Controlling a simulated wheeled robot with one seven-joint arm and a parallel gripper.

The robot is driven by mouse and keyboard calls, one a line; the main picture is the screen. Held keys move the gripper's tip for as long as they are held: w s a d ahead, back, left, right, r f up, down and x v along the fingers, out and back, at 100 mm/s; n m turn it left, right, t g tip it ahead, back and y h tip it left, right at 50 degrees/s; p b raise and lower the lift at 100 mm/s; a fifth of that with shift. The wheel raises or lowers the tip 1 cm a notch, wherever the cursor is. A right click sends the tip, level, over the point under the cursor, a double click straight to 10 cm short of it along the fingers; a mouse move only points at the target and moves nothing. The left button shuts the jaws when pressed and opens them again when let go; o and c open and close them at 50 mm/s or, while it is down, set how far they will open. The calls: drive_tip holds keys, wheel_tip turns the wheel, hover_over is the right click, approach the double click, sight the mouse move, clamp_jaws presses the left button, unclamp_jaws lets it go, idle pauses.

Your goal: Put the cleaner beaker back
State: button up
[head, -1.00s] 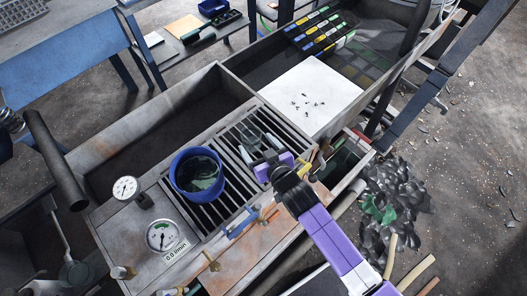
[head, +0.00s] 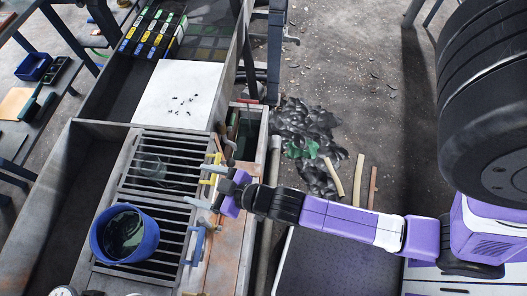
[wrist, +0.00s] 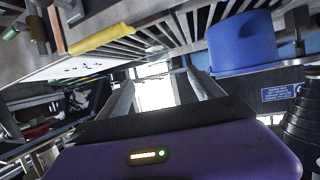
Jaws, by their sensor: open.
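A clear glass beaker (head: 152,167) stands on the slatted metal grate (head: 170,208) in the head view. Its see-through walls are hard to make out against the bars. My gripper (head: 203,187) is open and empty to the right of the beaker, at the right edge of the grate, with its two grey fingers pointing left toward it. A gap shows between fingertips and beaker. In the wrist view the two fingers (wrist: 163,88) stand apart with a bright gap between them; I cannot clearly make out the beaker there.
A blue bucket (head: 124,235) with dark contents sits on the grate, left of my gripper. A white board (head: 180,95) with small dark bits lies beyond the grate. Black lumps (head: 300,130) lie on the floor.

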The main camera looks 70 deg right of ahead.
drive_tip(key=s+r+t, duration=0.1)
drive_tip(key=s+r, duration=1.5)
drive_tip(key=s, duration=0.3)
drive_tip(key=shift+s+r, duration=0.2)
drive_tip(key=shift+s, duration=0.05)
